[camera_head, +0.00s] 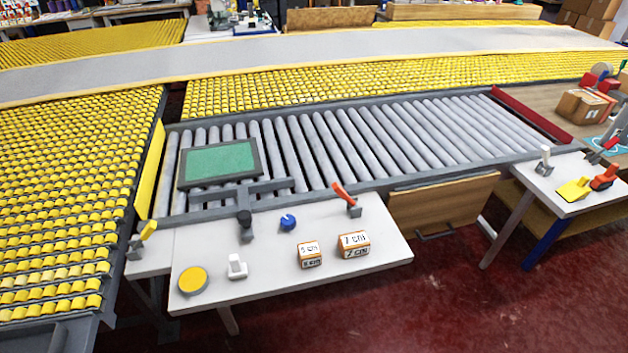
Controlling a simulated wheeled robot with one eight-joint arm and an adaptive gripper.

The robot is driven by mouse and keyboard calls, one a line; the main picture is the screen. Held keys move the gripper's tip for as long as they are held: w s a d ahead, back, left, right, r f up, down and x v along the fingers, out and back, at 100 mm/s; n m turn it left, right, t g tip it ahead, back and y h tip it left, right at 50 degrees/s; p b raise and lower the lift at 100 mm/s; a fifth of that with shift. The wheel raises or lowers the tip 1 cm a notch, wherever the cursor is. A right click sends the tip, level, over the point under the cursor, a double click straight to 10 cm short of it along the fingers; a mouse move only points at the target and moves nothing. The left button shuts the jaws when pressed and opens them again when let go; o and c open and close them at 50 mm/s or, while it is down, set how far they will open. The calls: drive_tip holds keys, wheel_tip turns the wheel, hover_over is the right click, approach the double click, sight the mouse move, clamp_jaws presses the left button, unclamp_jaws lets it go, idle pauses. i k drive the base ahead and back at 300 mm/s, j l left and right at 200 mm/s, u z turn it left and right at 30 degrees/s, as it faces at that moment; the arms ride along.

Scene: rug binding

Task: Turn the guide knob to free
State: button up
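A small round blue knob (288,223) with a white mark on it is on the white table, right of a dark grey T-shaped bracket (245,222). It is the only round knob I make out here, and no label naming it the guide knob is readable. Where its white mark points is too small to tell. The bracket's crossbar lies over the near rollers, below a green panel in a dark frame (219,163). My gripper is not in view.
The white table (330,265) also bears a yellow disc (193,280), a white switch (237,266), two labelled blocks (353,244) and an orange-handled lever (346,198). A yellow-handled lever (144,236) stands left. Grey rollers (400,140) lie behind. Red floor (420,300) in front is clear.

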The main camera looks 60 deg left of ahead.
sight(288, 222)
drive_tip(key=u, duration=1.8)
